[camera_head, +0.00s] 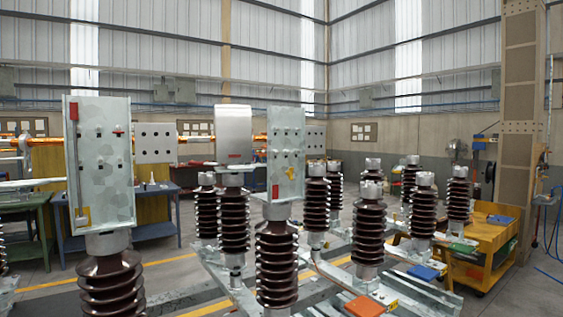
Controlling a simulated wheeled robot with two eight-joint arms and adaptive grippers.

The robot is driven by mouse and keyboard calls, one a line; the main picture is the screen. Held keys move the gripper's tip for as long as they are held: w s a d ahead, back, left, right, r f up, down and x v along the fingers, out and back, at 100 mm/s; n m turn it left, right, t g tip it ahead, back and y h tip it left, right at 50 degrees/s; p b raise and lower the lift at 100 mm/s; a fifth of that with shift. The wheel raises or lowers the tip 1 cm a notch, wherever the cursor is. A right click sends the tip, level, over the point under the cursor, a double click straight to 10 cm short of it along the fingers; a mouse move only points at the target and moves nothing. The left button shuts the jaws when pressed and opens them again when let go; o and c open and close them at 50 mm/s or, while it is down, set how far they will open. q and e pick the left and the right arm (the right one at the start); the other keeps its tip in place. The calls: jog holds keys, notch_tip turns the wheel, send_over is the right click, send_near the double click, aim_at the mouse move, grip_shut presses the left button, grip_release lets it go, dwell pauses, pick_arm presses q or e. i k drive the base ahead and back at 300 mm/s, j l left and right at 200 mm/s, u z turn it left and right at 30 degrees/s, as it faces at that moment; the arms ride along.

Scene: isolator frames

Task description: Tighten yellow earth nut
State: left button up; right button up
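Two upright galvanised plates stand on brown ribbed insulators. The nearer left plate (104,150) has a small yellow piece (83,214) near its lower left corner and a red piece near its top left. The middle plate (286,140) has a small yellow piece (290,173) right of its centre and a red tag at its lower left. Both yellow pieces are too small to tell whether either is the earth nut, or how tight it is. Neither of my grippers is in view.
Several brown insulators (368,232) stand on a metal frame to the right of centre. A yellow cart (480,255) stands at the right by a brown column (517,120). A green bench (25,210) and a blue bench (150,232) stand at the left. Open floor shows between them.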

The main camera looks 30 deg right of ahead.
aim_at(290, 174)
jog(key=z, duration=1.25)
